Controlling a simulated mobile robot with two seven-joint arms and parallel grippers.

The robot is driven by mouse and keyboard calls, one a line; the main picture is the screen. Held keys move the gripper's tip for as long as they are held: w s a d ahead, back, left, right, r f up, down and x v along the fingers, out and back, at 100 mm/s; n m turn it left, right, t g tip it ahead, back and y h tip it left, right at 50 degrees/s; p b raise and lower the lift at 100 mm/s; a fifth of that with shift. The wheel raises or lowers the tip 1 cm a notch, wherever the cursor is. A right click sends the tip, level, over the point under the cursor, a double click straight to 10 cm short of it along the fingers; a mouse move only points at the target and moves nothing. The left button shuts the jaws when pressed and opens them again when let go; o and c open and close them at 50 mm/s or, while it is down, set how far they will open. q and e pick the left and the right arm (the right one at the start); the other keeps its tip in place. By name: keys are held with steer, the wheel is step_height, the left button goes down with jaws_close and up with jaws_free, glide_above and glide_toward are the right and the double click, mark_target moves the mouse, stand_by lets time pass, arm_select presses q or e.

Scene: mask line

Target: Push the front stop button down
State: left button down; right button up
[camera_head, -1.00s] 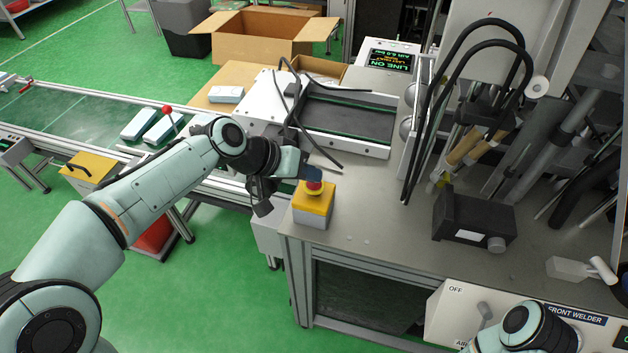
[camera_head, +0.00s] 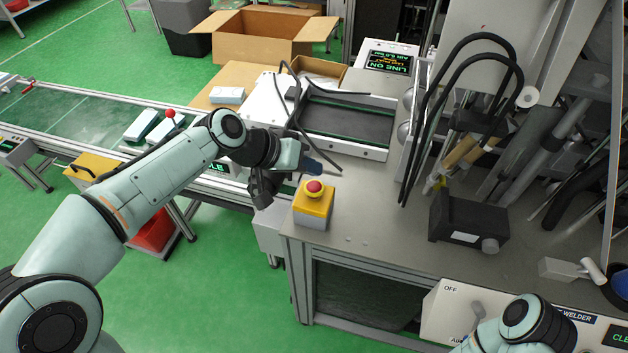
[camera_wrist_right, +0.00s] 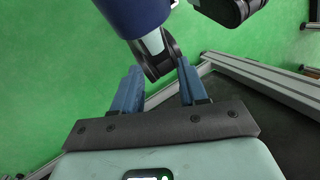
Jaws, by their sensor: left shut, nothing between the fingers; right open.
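The stop button (camera_head: 314,187) is a red mushroom cap on a yellow box with a grey base, at the front left corner of the grey bench. My left gripper (camera_head: 318,170) is shut and empty. Its blue fingertips are just behind and above the red cap in the head view and look apart from it; the whole cap shows. My right gripper (camera_wrist_right: 158,92) is open in the right wrist view, with nothing between its two blue fingers. In the head view only part of my right arm shows at the bottom right, over a welder panel.
The front welder panel (camera_head: 440,310) stands at the bottom right. A black box (camera_head: 468,222) and hanging black cables (camera_head: 425,110) are to the right of the button. A white machine with a dark tray (camera_head: 345,120) is behind it. The bench (camera_head: 375,205) is clear between.

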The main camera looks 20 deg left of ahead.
mark_target(310, 187)
arm_select(q)
step_height(310, 187, up, 3)
steer(key=shift+r+p, duration=0.15)
steer(key=shift+p, duration=0.85)
